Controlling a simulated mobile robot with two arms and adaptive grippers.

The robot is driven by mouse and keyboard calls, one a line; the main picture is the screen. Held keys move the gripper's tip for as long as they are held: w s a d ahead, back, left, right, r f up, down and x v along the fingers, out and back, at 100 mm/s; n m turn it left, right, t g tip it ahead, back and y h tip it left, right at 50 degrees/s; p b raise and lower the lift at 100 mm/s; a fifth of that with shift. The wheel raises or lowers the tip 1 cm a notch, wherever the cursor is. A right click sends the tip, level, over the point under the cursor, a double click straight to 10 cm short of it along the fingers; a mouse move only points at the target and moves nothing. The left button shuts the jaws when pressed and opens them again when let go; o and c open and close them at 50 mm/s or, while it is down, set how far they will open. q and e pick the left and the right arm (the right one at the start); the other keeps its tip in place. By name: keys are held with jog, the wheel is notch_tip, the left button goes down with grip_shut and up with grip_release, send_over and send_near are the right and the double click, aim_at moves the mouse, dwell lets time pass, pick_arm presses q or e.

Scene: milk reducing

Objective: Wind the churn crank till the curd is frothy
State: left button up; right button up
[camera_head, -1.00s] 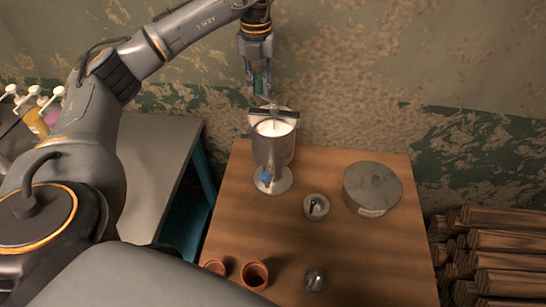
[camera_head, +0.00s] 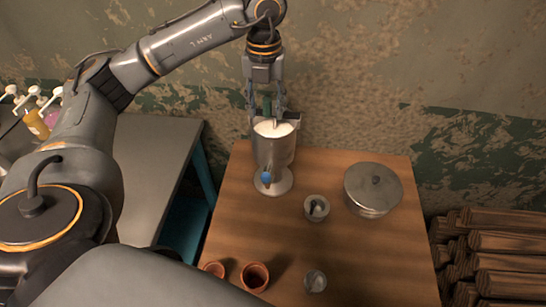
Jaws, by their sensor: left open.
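The churn (camera_head: 275,152) is a metal vessel on a round foot at the back of the wooden table, with a small blue knob (camera_head: 267,177) low on its front. White curd (camera_head: 274,129) shows at its open top; I cannot tell whether it is frothy. My left gripper (camera_head: 267,113) points down right over the churn's top, open, with its fingers apart on either side of a slim green upright piece (camera_head: 267,105). I cannot tell whether the fingers touch it or the rim. The crank is not clearly visible. My right gripper is out of view.
A lidded metal pot (camera_head: 373,190) stands right of the churn. A small cup (camera_head: 316,208) and a small metal item (camera_head: 315,281) stand nearer. Two terracotta cups (camera_head: 255,275) are at the front left. A grey counter (camera_head: 155,165) and stacked logs (camera_head: 500,242) flank the wooden table (camera_head: 385,255).

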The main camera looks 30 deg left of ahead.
pick_arm(q)
notch_tip(320, 180, up, 9)
jog(key=p, duration=0.6)
jog(key=shift+d+r, duration=0.1)
dwell(0.3)
jog(key=shift+w, duration=0.1)
dwell(0.4)
